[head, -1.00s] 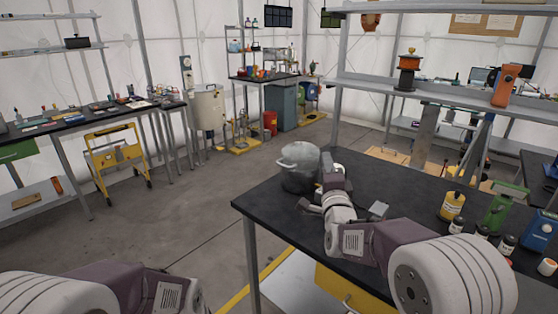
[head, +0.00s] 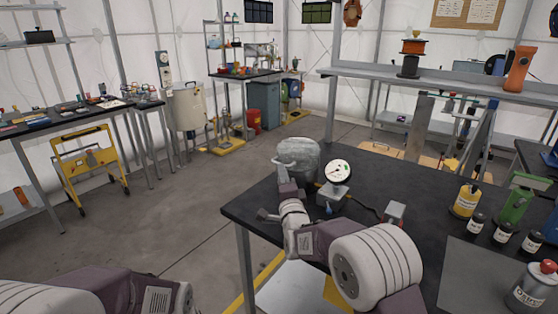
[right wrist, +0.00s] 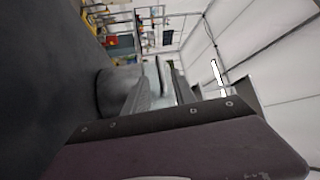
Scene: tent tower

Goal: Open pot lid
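A grey metal pot (head: 303,176) stands near the far left corner of the dark table, its lighter domed lid (head: 298,149) on top. A looped handle sticks out at the lid's left side. My right gripper (head: 289,182) is at the near side of the pot, close below the handle, and hides part of the body. In the right wrist view the pot (right wrist: 115,90) lies beyond the fingers (right wrist: 160,88). They are apart, with the pale lid seen between them; I cannot tell whether they touch it. My left arm shows at lower left, its gripper out of view.
A round dial gauge (head: 337,171) stands just right of the pot. A yellow-labelled bottle (head: 466,200), small dark jars and a green tool (head: 515,205) stand at the table's right. A raised shelf (head: 450,85) runs behind. The table's middle is mostly clear.

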